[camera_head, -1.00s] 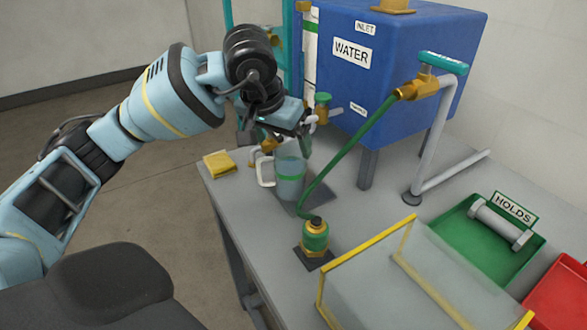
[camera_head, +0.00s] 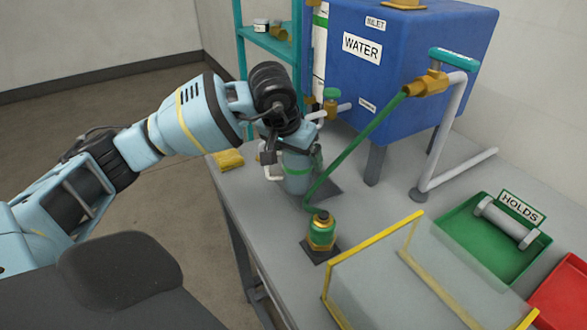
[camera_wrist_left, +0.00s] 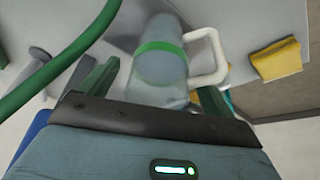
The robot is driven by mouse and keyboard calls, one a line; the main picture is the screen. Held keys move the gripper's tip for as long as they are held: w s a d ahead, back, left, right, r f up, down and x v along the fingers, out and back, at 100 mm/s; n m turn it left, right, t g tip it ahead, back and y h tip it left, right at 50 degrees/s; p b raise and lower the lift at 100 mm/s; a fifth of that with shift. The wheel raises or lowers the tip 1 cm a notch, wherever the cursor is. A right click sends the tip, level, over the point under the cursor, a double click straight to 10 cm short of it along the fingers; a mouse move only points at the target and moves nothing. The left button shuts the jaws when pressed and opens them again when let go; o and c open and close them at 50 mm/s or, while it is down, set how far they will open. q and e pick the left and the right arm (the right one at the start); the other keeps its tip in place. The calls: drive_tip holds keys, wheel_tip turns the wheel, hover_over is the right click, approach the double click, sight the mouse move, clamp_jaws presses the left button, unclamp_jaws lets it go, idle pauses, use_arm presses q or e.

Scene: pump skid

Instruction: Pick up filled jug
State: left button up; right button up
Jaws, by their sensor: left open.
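The jug (camera_head: 297,183) is a clear, grey-blue vessel with a green band and a white handle (camera_head: 273,173). It stands on the bench below the blue water tank. My left gripper (camera_head: 298,158) is at the jug's upper part and hides some of it. In the left wrist view the jug (camera_wrist_left: 160,65) sits between the two spread fingers of my left gripper (camera_wrist_left: 155,88), with the white handle out to the right. The fingers are open, and I cannot tell whether either touches the jug. My right gripper is not in view.
A green hose (camera_head: 355,150) runs close beside the jug to a brass and green fitting (camera_head: 321,232). A yellow cloth (camera_head: 229,159) lies at the bench's left edge. A yellow-framed clear guard (camera_head: 375,240) and a green tray (camera_head: 480,255) stand to the right.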

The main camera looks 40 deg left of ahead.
use_arm(q)
drive_tip(key=c, duration=1.8)
drive_tip(key=shift+r, duration=0.15)
drive_tip(key=s+r, duration=0.1)
drive_tip(key=s, duration=0.4)
drive_tip(key=s+r+b, duration=0.1)
drive_tip(key=s+r, duration=0.1)
drive_tip(key=s, duration=0.3)
drive_tip(key=s+d+r+b, duration=0.1)
drive_tip(key=s, duration=0.5)
drive_tip(key=shift+r, duration=0.35)
